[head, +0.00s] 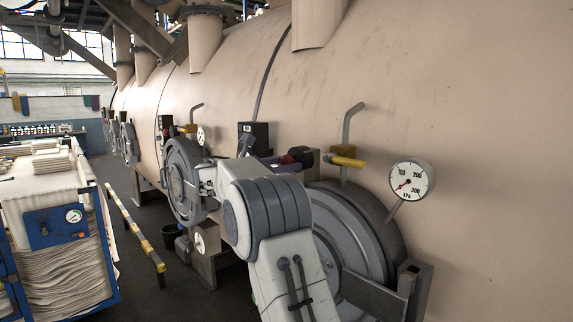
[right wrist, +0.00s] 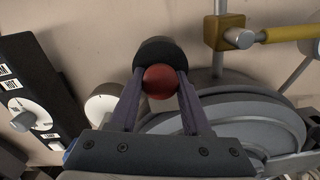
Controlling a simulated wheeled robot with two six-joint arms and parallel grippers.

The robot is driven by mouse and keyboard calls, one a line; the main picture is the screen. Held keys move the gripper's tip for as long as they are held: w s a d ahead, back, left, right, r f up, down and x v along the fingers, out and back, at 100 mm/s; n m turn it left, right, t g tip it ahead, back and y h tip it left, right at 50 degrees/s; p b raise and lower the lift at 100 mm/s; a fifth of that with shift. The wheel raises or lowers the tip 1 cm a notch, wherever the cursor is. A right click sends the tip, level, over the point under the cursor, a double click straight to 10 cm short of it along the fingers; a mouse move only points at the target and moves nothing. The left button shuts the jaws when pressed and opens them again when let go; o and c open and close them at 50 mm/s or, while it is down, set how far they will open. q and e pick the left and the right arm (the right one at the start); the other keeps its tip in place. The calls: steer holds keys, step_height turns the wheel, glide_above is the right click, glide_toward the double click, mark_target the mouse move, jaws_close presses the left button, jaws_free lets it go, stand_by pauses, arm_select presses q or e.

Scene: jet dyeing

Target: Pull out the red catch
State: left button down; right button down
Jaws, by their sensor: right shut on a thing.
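The red catch (right wrist: 160,80) is a round red knob in front of a dark round collar (right wrist: 153,52). In the right wrist view it sits between the two fingers of my right gripper (right wrist: 158,84), which is shut on it. In the head view the red catch (head: 287,159) shows as a small red spot by the dark collar (head: 302,155), beside the big tank. My right gripper (head: 280,163) reaches it from the left, partly hidden by my own arm. My left gripper is not in view.
A round grey door (head: 378,222) lies just below the catch. A yellow-handled valve (head: 347,161) and a pressure gauge (head: 411,180) stand to the right. A black box (head: 254,136) is to the left. A blue-framed cloth cart (head: 68,230) stands at the far left.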

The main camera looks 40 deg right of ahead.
steer(key=shift+s+a, duration=0.1)
steer(key=shift+a, duration=1.3)
steer(key=shift+d, duration=0.1)
steer(key=c, duration=0.6)
jaws_free()
steer(key=shift+o, duration=1.2)
steer(key=shift+a, duration=0.3)
steer(key=shift+d, duration=0.2)
steer(key=b, duration=0.3)
glide_toward(283, 164)
steer(key=shift+a, duration=0.95)
